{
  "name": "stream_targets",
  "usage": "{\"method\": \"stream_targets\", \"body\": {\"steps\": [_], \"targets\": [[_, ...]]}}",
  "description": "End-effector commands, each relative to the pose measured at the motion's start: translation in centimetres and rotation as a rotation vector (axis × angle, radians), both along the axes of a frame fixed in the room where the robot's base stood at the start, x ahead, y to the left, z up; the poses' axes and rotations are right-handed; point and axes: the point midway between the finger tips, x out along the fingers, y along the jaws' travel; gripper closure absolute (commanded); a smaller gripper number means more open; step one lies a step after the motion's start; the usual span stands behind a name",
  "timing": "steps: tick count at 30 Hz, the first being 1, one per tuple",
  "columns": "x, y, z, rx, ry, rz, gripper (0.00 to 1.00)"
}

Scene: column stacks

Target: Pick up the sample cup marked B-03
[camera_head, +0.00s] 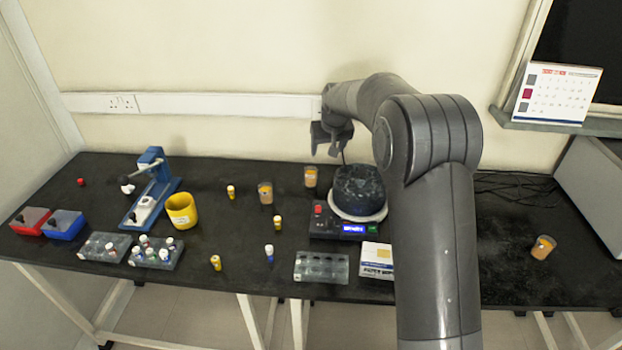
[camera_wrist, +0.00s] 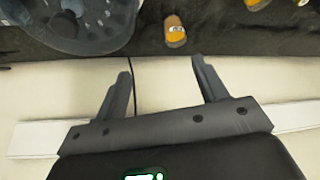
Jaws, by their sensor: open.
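Three clear sample cups with orange-brown contents stand on the black bench: one (camera_head: 310,176) beside the round dark device, one (camera_head: 265,193) to its left, and one (camera_head: 543,247) at far right. Their markings are too small to read, so I cannot tell which is B-03. My gripper (camera_head: 329,148) is open and empty, above the bench's back edge near the wall, above and slightly right of the nearest cup.
The dark round device (camera_head: 359,188) with its control box (camera_head: 338,226) stands close right of the nearest cup. A white box (camera_head: 377,258), a grey rack (camera_head: 321,267) and small vials are in front. A yellow container (camera_head: 181,210) and blue press (camera_head: 150,190) stand left.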

Motion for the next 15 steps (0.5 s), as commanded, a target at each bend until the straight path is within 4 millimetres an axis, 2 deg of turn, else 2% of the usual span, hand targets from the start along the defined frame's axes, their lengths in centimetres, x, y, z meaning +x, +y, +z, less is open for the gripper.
{"method": "stream_targets", "body": {"steps": [1, 6, 9, 15], "targets": [[1.2, 1.0, -1.9, 0.000, 0.007, 0.011, 0.34], [3.8, 3.2, -6.1, 0.000, 0.014, 0.037, 0.34], [4.6, 4.0, -7.7, 0.001, 0.015, 0.046, 0.34], [5.4, 4.6, -9.5, 0.001, 0.016, 0.052, 0.34]]}}
